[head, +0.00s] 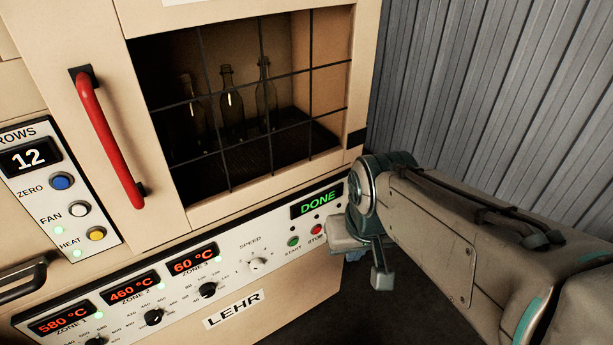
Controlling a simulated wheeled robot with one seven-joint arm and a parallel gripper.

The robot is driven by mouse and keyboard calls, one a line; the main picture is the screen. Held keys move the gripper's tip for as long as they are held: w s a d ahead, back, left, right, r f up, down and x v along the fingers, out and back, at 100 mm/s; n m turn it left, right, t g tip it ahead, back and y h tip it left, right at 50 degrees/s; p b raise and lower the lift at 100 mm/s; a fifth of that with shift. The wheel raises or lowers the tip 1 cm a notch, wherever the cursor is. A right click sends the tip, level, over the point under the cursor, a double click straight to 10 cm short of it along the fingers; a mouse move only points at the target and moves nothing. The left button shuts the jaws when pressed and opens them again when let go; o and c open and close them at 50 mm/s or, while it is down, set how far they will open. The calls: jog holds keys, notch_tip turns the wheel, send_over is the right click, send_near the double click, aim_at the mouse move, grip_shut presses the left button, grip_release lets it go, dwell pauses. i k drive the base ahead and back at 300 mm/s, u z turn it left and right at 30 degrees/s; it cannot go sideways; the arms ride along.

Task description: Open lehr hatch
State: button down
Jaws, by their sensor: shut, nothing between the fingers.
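The lehr hatch (190,213) is a beige framed door with a dark barred window, and it looks closed. Its red upright bar handle (108,140) is on the left side of the frame, on dark mounts. Several bottles (231,100) stand inside behind the bars. My gripper (372,268) is at the right end of the control panel, low and well to the right of the red handle. It is shut and empty, apart from the handle. My arm's wrist hides part of it.
The control panel (170,293) below the hatch has knobs, red zone readouts and a green DONE display (317,203). A ROWS panel (45,185) and a black handle (22,278) are at the left. A grey corrugated wall (480,90) stands at the right.

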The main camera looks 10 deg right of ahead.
aim_at(75, 52)
jog(key=z, duration=0.85)
jog(key=k, duration=0.75)
jog(key=u, duration=1.1)
